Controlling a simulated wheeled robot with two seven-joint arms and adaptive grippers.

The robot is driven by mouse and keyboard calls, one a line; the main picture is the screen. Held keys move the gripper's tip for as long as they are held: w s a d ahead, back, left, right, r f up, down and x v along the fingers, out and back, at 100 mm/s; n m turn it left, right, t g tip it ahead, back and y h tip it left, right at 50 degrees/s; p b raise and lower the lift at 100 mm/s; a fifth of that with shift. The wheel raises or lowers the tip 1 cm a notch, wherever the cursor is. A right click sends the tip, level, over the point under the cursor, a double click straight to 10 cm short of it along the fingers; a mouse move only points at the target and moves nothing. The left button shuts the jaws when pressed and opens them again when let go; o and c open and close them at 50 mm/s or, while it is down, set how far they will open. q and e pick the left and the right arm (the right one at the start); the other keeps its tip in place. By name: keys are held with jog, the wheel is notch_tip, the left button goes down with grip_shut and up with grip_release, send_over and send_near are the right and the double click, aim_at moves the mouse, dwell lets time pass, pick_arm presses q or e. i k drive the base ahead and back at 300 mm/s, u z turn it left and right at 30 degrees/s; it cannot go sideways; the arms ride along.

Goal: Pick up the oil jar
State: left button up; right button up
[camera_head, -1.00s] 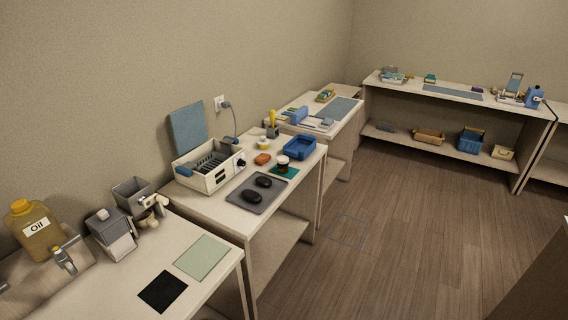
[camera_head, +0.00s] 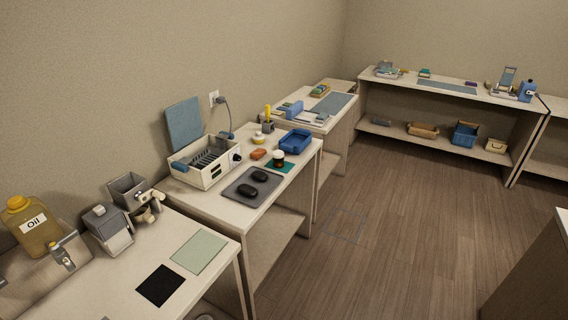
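An amber container with a yellow cap and a white label reading "Oil" (camera_head: 35,232) stands upright at the far left, close to the wall. A grey metal tap or spout in front of it covers part of its lower right side. Neither of my grippers can be made out in this view, so nothing is seen touching the container.
The near table (camera_head: 212,227) also bears grey box-shaped devices (camera_head: 107,231), a black mat (camera_head: 160,286) and a pale green mat (camera_head: 199,252). The middle table holds a white warmer (camera_head: 208,170), a small dark jar (camera_head: 278,159) and a blue tray (camera_head: 296,141). The wooden floor (camera_head: 400,220) is clear.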

aim_at(277, 162)
jog(key=u, duration=0.05)
jog(key=k, duration=0.4)
jog(key=z, duration=0.65)
jog(key=i, duration=1.55)
jog(key=u, duration=0.55)
